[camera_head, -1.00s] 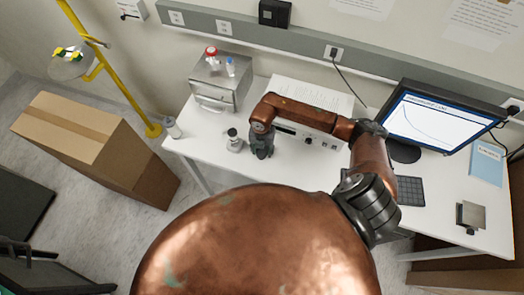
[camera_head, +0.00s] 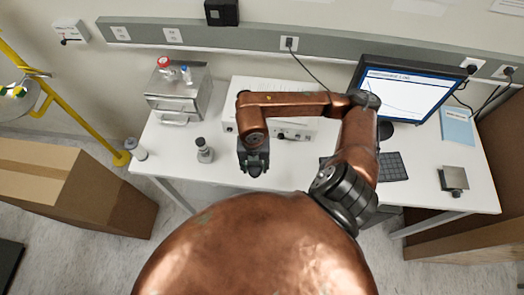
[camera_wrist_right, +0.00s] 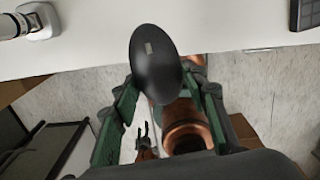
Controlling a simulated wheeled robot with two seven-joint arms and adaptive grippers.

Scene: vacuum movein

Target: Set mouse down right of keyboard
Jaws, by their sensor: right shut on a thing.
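My right gripper (camera_head: 253,163) is shut on the mouse. In the right wrist view the dark oval mouse (camera_wrist_right: 155,58) sits between the green fingers of the gripper (camera_wrist_right: 160,100). The mouse is held at the table's front edge, and I cannot tell its height. In the head view I cannot make out the mouse at the gripper. The dark keyboard (camera_head: 393,167) lies on the table to the right, partly behind my right arm. A corner of the keyboard (camera_wrist_right: 306,14) shows at the top right of the wrist view.
The monitor (camera_head: 407,92) stands behind the keyboard. A small metal-topped device (camera_head: 454,178) and a blue booklet (camera_head: 457,126) lie farther right, with bare white table (camera_head: 425,177) between keyboard and device. A small bottle-like item (camera_head: 204,152) stands left of my gripper.

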